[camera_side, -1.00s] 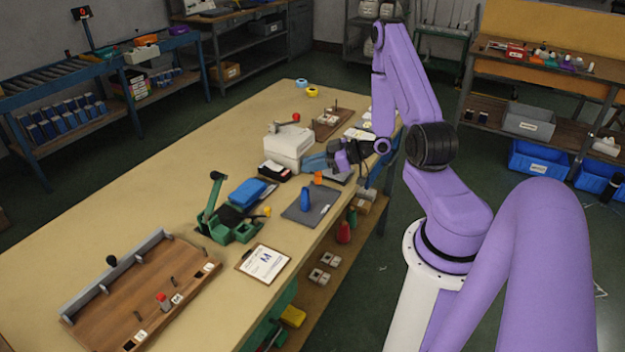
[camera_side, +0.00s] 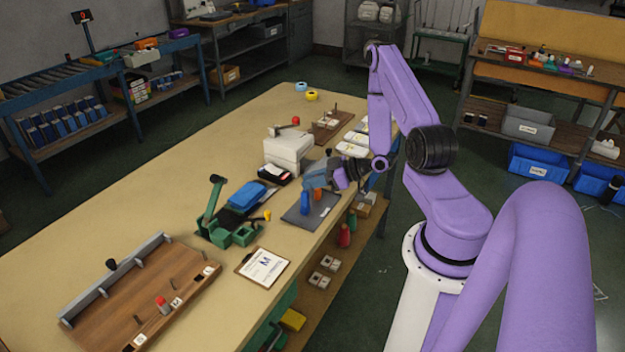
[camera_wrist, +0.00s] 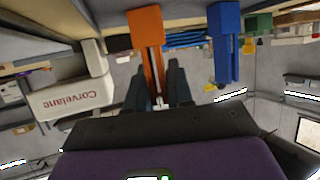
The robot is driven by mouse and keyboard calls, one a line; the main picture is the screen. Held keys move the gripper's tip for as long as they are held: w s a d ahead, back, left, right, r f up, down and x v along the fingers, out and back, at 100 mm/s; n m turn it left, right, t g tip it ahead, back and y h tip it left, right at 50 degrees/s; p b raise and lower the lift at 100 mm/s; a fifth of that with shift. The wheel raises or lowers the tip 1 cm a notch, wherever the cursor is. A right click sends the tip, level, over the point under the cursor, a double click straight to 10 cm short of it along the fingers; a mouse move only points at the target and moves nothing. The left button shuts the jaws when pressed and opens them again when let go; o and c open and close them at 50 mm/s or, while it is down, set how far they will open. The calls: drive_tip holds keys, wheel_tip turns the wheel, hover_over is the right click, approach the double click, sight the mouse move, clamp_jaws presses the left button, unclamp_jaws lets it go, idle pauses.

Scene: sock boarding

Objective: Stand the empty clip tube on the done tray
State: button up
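The orange clip tube (camera_side: 317,194) is upright at the dark grey tray (camera_side: 297,216), beside a blue tube (camera_side: 305,203). My gripper (camera_side: 329,180) reaches in from the right with its fingers at the orange tube. In the wrist view, which is upside down, the orange tube (camera_wrist: 147,30) runs down between my two dark fingers (camera_wrist: 157,88), which are shut on its narrow part. The blue tube (camera_wrist: 225,45) stands to its right in that view, apart from the fingers. I cannot tell whether the orange tube's base touches the tray.
A white machine (camera_side: 287,152) stands behind the tray; its lettered side (camera_wrist: 70,98) shows in the wrist view. A green fixture (camera_side: 228,232) with a blue pad is left of the tray. A clipboard (camera_side: 262,267) lies in front. The table's left middle is clear.

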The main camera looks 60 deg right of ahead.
drive_tip(key=o, duration=0.3)
drive_tip(key=shift+r, duration=0.1)
drive_tip(key=v, duration=1.2)
drive_tip(key=shift+a, duration=0.1)
